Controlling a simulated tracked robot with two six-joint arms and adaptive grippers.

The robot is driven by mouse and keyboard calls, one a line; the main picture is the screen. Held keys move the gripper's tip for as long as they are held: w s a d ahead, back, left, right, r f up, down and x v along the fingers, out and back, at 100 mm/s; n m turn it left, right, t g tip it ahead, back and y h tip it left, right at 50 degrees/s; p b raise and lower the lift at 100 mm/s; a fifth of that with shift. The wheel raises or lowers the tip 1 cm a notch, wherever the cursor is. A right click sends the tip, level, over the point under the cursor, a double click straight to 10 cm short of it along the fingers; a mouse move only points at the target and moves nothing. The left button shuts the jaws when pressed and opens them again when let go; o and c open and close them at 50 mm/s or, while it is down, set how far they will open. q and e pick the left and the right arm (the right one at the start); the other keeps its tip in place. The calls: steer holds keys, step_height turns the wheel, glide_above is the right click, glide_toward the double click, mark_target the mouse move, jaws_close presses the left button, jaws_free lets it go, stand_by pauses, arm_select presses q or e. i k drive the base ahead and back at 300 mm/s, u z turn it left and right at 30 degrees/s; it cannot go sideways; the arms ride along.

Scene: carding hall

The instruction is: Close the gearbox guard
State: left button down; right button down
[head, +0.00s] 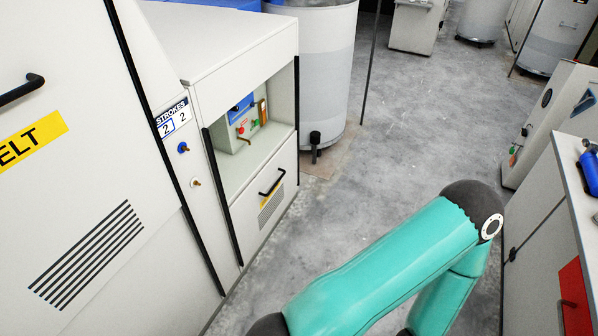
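A white guard panel (247,219) with a black handle (272,184), a partly hidden yellow label and dark vent slots stands low on the machine at the left. It sits between two black upright rails. Above it is an open recess, and in it shows a pale gearbox (232,142) with a blue plate and small red, green and yellow parts. Neither of my grippers is in view. A teal arm of mine crosses the bottom right, with its elbow over the floor, apart from the panel.
A larger white door (75,190) with a black handle and a "ELT" label fills the left. A "STROKES" counter (172,118) reads 2 2. A grey can (325,75) stands behind the machine. A counter with a blue tool (590,170) bounds the right. The floor (420,130) between is clear.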

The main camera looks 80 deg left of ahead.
mark_target(252, 212)
steer(key=u, duration=0.3)
steer(key=k, duration=0.5)
steer(key=u, duration=1.35)
steer(key=i, duration=0.45)
steer(key=k, duration=0.65)
steer(key=u, duration=0.4)
steer(key=i, duration=1.65)
steer(key=z, duration=0.05)
